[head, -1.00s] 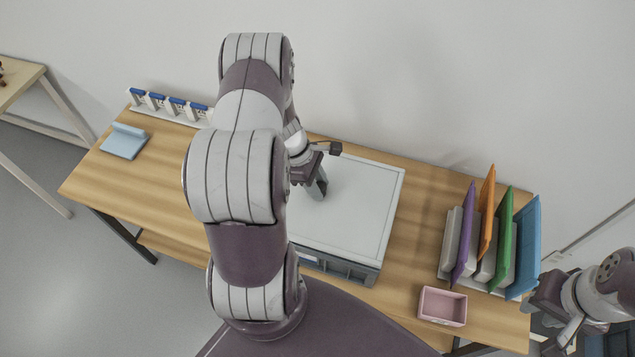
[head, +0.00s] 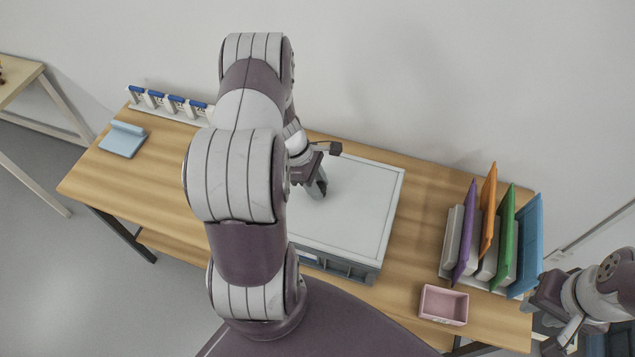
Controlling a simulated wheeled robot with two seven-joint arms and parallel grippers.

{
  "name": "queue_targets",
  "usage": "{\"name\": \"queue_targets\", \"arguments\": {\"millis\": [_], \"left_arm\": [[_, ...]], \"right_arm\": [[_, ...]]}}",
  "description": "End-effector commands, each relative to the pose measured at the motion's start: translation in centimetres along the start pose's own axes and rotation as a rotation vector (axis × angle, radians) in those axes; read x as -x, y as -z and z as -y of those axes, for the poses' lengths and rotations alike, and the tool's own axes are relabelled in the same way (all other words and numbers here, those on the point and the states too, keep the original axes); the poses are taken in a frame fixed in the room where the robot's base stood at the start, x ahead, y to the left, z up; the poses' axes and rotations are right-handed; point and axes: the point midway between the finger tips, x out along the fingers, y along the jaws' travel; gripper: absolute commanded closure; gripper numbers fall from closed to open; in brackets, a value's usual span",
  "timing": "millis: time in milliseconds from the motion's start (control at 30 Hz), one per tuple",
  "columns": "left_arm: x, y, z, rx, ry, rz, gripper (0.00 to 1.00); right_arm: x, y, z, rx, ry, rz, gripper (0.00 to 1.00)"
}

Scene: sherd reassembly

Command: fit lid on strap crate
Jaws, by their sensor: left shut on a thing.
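The strap crate (head: 345,266) is a grey box near the middle of the table's front edge. A flat pale grey lid (head: 355,215) lies over its top, and my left arm hides its left part. I cannot tell whether the lid is fully seated. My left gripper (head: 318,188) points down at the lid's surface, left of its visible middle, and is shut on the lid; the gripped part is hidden. My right gripper (head: 548,305) is at the right edge, beyond the table, away from the crate; its fingers are not clear.
At the right stands a rack with purple, orange, green and blue panels (head: 505,235). A pink box (head: 443,305) sits in front of it.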

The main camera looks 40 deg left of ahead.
Motion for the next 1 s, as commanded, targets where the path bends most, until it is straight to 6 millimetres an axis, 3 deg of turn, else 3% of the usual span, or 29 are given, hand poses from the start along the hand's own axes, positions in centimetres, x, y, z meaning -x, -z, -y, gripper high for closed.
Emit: {"name": "queue_targets", "arguments": {"millis": [333,367,433,467,767,867,1000], "left_arm": [[-0.3,0.1,0.0,0.000,-0.001,0.000,1.00],[-0.3,0.1,0.0,0.000,-0.001,0.000,0.62],[-0.3,0.1,0.0,0.000,-0.001,0.000,0.39],[-0.3,0.1,0.0,0.000,-0.001,0.000,0.35],[-0.1,0.2,0.0,-0.001,-0.001,0.000,0.35],[1.4,0.2,-0.1,0.000,-0.005,-0.001,0.35],[5.1,0.3,-0.1,-0.001,-0.006,-0.003,0.35]], "right_arm": [[-0.3,0.0,0.0,0.000,0.000,0.000,0.68],[-0.3,0.0,0.0,0.000,0.000,0.000,0.68],[-0.3,0.0,0.0,0.000,0.000,0.000,0.68],[-0.3,0.0,0.0,0.000,0.000,0.000,0.68],[-0.4,0.0,0.0,0.000,0.000,0.000,0.68],[-0.6,-0.1,0.0,0.000,0.000,0.000,0.68],[-1.2,-0.1,0.0,0.000,0.000,0.000,0.68]]}}
